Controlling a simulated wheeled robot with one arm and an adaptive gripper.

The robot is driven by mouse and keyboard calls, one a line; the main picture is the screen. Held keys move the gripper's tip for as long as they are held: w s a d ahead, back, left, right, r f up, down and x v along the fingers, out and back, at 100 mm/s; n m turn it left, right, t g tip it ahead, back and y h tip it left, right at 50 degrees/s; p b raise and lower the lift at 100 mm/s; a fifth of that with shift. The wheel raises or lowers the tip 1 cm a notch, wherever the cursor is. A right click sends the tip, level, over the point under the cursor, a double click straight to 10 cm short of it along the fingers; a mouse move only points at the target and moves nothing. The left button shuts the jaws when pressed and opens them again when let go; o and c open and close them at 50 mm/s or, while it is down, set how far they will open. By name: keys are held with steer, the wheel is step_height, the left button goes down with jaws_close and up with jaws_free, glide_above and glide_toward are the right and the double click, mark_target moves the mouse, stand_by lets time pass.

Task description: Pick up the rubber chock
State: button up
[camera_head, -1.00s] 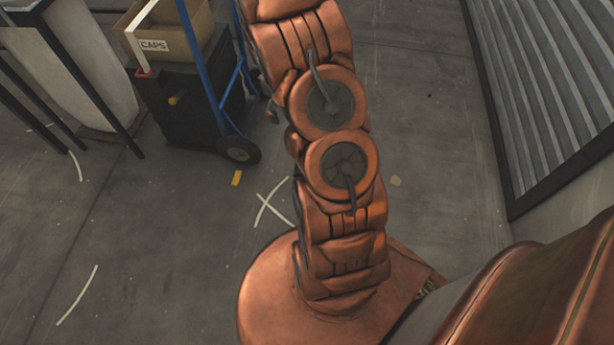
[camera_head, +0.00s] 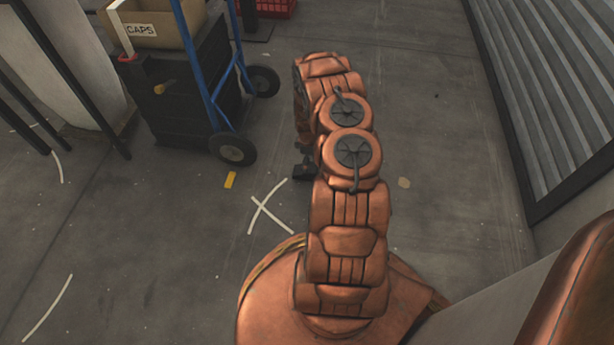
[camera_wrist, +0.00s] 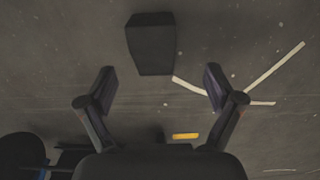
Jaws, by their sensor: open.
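The rubber chock (camera_wrist: 150,43) is a black block with a tapered side, lying on the grey floor at the top middle of the wrist view. My gripper (camera_wrist: 160,84) is open and empty. Its two dark fingers stand apart in the wrist view, and the chock shows beyond their tips, slightly left of the middle between them. It is not between the fingers. In the head view my copper arm covers much of this spot. A small dark shape shows under the arm there, and I cannot tell whether it is gripper or chock.
A blue hand truck (camera_head: 213,95) with black crates and a CAPS box (camera_head: 150,28) stands to the left. White cross marks (camera_head: 268,208) and yellow tape (camera_head: 230,180) lie on the floor. A ribbed shutter (camera_head: 550,90) is at right. A red crate (camera_head: 275,8) is at the back.

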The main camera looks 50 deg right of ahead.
mark_target(297, 174)
step_height(297, 174, down, 3)
steer(key=shift+d+f+b, duration=0.1)
steer(key=shift+f+b, duration=0.05)
steer(key=shift+b, duration=0.45)
steer(key=shift+w+f+b, duration=0.2)
steer(key=shift+f+b, duration=0.4)
steer(key=shift+f, duration=0.3)
steer(key=shift+w+f+b, duration=0.25)
steer(key=shift+f+b, duration=0.3)
steer(key=shift+f, duration=0.35)
steer(key=shift+w+f+b, duration=0.2)
steer(key=shift+f+b, duration=0.4)
steer(key=shift+f, duration=0.3)
steer(key=c, duration=1.5)
steer(key=shift+r, duration=0.1)
